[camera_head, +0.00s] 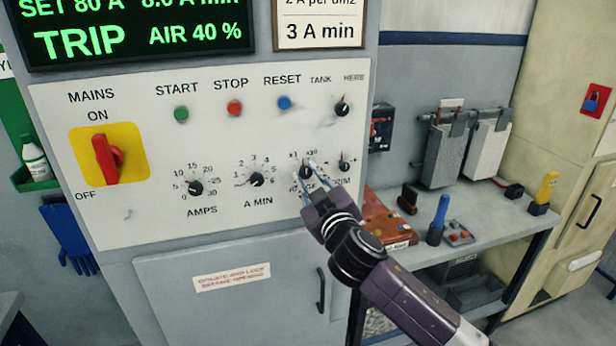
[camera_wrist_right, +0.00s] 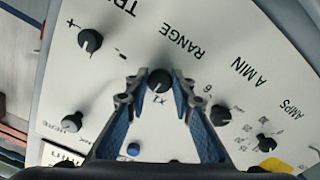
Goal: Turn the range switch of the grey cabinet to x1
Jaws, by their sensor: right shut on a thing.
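The grey cabinet (camera_head: 190,244) carries a white control panel (camera_head: 135,213). Its range switch (camera_head: 305,172) is a small black knob at the lower right of the panel, with x1 printed at its upper left and x10 at its upper right. My right gripper (camera_head: 308,174) is at the knob, with its fingers shut on it from both sides. In the right wrist view, the range switch (camera_wrist_right: 159,80) sits between the fingertips of the right gripper (camera_wrist_right: 157,84), by an X1 mark. I cannot tell where the pointer stands. My left gripper is out of view.
The trim knob (camera_head: 344,166) is close to the right of the range switch. The A MIN knob (camera_head: 257,180) is to its left and the tank knob (camera_head: 342,108) above. The red mains switch (camera_head: 107,158) is far left. A bench (camera_head: 480,238) stands at right.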

